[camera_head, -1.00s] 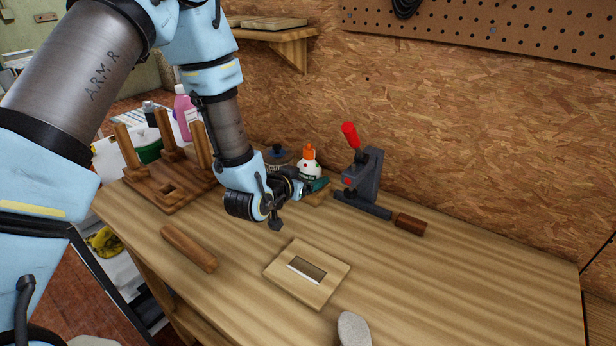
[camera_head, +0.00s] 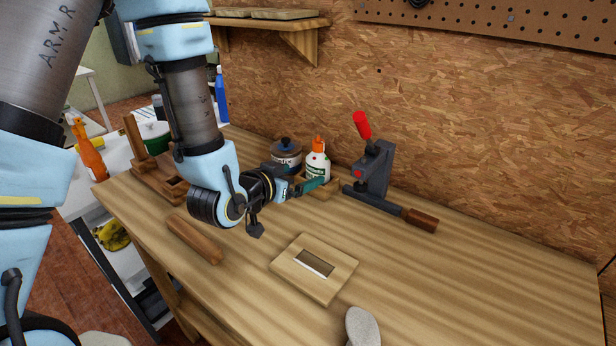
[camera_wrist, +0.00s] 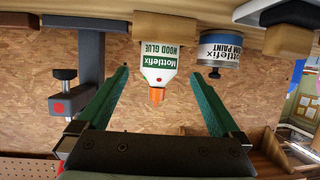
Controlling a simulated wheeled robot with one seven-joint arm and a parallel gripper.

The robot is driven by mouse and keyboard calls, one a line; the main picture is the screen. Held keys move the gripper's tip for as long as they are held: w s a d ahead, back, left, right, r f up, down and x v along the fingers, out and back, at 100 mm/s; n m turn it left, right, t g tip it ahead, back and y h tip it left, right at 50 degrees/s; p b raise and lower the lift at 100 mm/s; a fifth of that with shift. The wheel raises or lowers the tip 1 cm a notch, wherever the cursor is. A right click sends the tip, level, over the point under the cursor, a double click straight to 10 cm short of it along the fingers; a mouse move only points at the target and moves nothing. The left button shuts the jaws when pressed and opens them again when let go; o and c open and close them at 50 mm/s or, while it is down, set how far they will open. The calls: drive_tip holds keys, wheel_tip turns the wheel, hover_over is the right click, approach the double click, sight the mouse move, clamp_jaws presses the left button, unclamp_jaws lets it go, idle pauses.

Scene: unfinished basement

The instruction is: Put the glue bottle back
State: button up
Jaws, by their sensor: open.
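The white glue bottle (camera_head: 317,166) with an orange cap stands upright at the back of the workbench. Its base meets a small wooden block or holder (camera_head: 329,190); how deep it sits there is hidden. In the wrist view, which is upside down, the bottle (camera_wrist: 159,62) shows a green "Wood Glue" label and the holder (camera_wrist: 160,26). My gripper (camera_head: 312,187) is open just in front of the bottle. In the wrist view its green fingers (camera_wrist: 158,80) lie to either side of the bottle; I see no finger touching it.
A paint tin (camera_head: 286,155) stands close beside the bottle. A dark clamp with a red handle (camera_head: 373,172) is to the right. A framed wooden plate (camera_head: 314,268), a wooden rod (camera_head: 194,238) and a grey stone-like piece (camera_head: 362,327) lie in front. The bench's right side is clear.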

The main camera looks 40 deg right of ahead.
drive_tip(key=shift+s+a+r+p, duration=0.1)
drive_tip(key=shift+a+r+p, duration=0.15)
drive_tip(key=shift+p, duration=0.6)
drive_tip(key=shift+p+v, duration=1.25)
drive_tip(key=shift+p, duration=2.65)
drive_tip(key=shift+f, duration=0.1)
drive_tip(key=w+a+r+n+t+y, duration=0.1)
drive_tip(key=w+a+r+n+y, duration=0.2)
drive_tip(key=w+a, duration=0.55)
drive_tip(key=w+a+r+n+y, duration=0.1)
drive_tip(key=w+a+n+y, duration=0.2)
drive_tip(key=w+a+y, duration=0.55)
drive_tip(key=s+a+r+n+g, duration=0.2)
drive_tip(key=s+a+r+n, duration=0.1)
drive_tip(key=a, duration=0.7)
drive_tip(key=s+a+r+n+g+y, duration=0.1)
drive_tip(key=s+a+r, duration=0.4)
drive_tip(key=a, duration=0.6)
drive_tip(key=s+n+g, duration=0.1)
drive_tip(key=n, duration=0.1)
drive_tip(key=shift+a+r+n, duration=0.25)
drive_tip(key=shift+a+n, duration=0.05)
drive_tip(key=shift+n, duration=0.1)
